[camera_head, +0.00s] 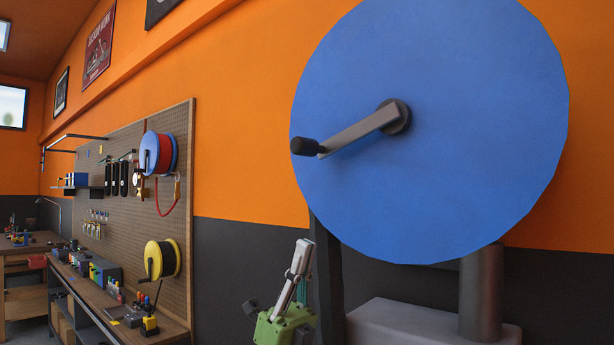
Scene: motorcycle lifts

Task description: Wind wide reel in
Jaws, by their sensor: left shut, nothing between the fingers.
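A large blue reel (470,150) fills the right of the view, its round flat face turned toward me. A grey crank arm (362,133) runs from the dark hub (396,117) at its middle down to the left and ends in a black handle knob (304,146). The reel's width and anything wound on it are hidden behind the face. My left gripper (301,254) is below and left of the reel, pointing up, shut and empty. It is below the knob and apart from it in the picture. My right gripper is not in view.
A grey post (481,295) on a pale base (420,326) stands under the reel, with a dark upright (327,275) beside my gripper. Left, a pegboard (118,215) carries a blue-and-red reel (160,153) and a yellow reel (163,260). A cluttered workbench (85,290) runs below.

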